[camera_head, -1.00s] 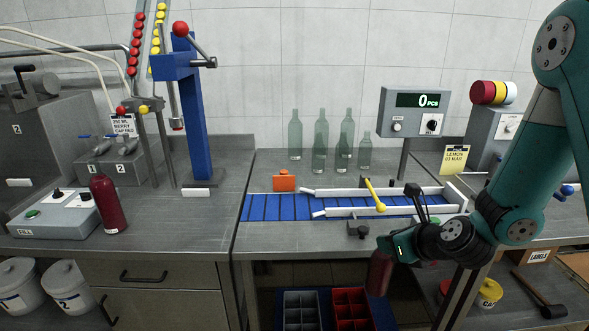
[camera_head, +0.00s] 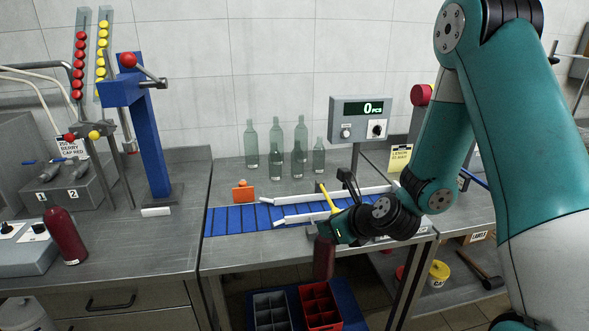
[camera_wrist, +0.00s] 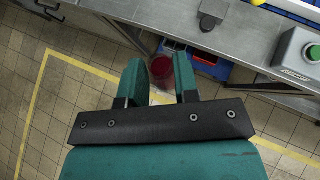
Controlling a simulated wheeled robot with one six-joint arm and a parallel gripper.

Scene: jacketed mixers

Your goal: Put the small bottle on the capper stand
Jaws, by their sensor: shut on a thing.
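My gripper (camera_head: 330,235) is shut on a dark red bottle (camera_head: 324,260), which hangs below it in front of the conveyor's table edge. In the wrist view the bottle (camera_wrist: 161,70) shows between the two fingers, over the floor and beside the bench. The capper stand (camera_head: 152,140), a blue column with a red-knobbed lever at its top, stands on the left bench. A white label lies at its foot. I cannot tell whether anything else is on its base. Another dark red bottle (camera_head: 65,235) stands at the front of the left bench, left of the capper.
A blue conveyor (camera_head: 235,219) with white rails and a yellow lever lies behind my gripper. Several clear bottles (camera_head: 277,155) stand behind it. An orange block (camera_head: 243,193) sits at its left. Grey and red crates (camera_head: 320,307) are below. The bench before the capper is clear.

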